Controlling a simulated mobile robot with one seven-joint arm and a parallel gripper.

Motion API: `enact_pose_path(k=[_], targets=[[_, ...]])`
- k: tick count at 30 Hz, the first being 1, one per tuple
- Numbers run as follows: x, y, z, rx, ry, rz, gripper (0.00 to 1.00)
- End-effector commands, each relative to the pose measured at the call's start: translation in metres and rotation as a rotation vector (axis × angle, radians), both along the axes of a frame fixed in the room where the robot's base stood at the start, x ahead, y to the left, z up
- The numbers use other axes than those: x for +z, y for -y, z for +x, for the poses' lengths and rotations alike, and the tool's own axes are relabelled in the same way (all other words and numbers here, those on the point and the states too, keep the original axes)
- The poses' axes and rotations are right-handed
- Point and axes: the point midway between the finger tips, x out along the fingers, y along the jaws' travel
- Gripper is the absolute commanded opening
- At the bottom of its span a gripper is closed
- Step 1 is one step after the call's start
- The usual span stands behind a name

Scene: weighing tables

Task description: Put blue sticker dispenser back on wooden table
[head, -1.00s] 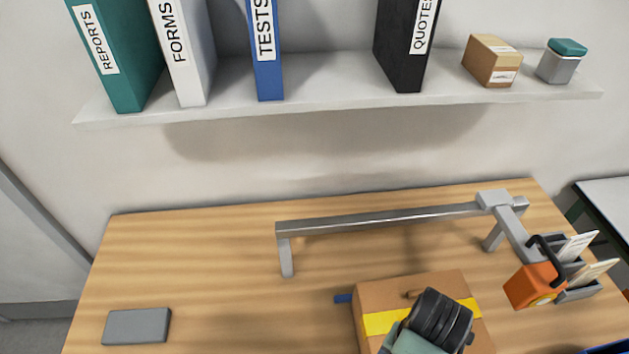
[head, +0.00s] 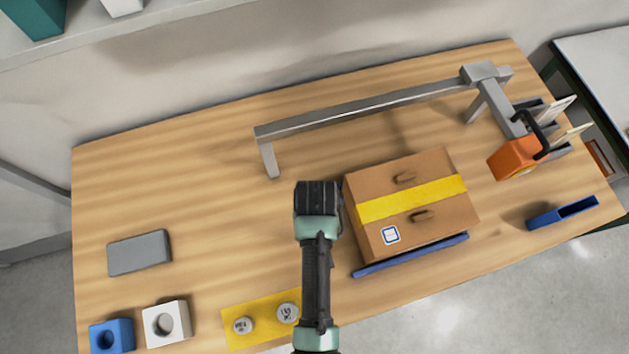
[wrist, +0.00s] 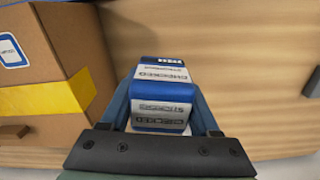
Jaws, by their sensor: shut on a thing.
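The blue sticker dispenser (wrist: 162,95), blue with white printed labels, is between my gripper's fingers in the wrist view. My gripper (wrist: 163,108) is shut on it. In the head view my gripper (head: 318,198) is over the wooden table (head: 215,190), just left of the cardboard box (head: 370,185). The dispenser is hidden beneath my arm there. I cannot tell whether it touches the table. The box has a yellow band and a blue-edged sticker (head: 391,235); it also shows at the left of the wrist view (wrist: 40,75).
The box rests on a blue plate (head: 410,256). A grey bar frame (head: 370,108) stands behind. An orange dispenser (head: 515,158) and blue tray (head: 562,213) are right. A grey block (head: 139,252), blue block (head: 111,336), white block (head: 167,324) and yellow mat (head: 262,308) are left and front. The left-middle table is clear.

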Motion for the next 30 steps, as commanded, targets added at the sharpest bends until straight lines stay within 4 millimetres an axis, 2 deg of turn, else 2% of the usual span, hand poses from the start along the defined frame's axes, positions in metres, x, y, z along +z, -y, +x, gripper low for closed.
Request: enact_pose_path(k=[1, 6, 11, 30], targets=[[0.007, 0.0, -0.007, 0.01, -0.002, 0.0, 0.1], [0.001, 0.001, -0.015, 0.027, 0.001, -0.002, 0.1], [-0.006, 0.002, -0.015, 0.029, 0.003, -0.002, 0.1], [-0.058, 0.001, -0.015, 0.028, 0.003, -0.002, 0.1]])
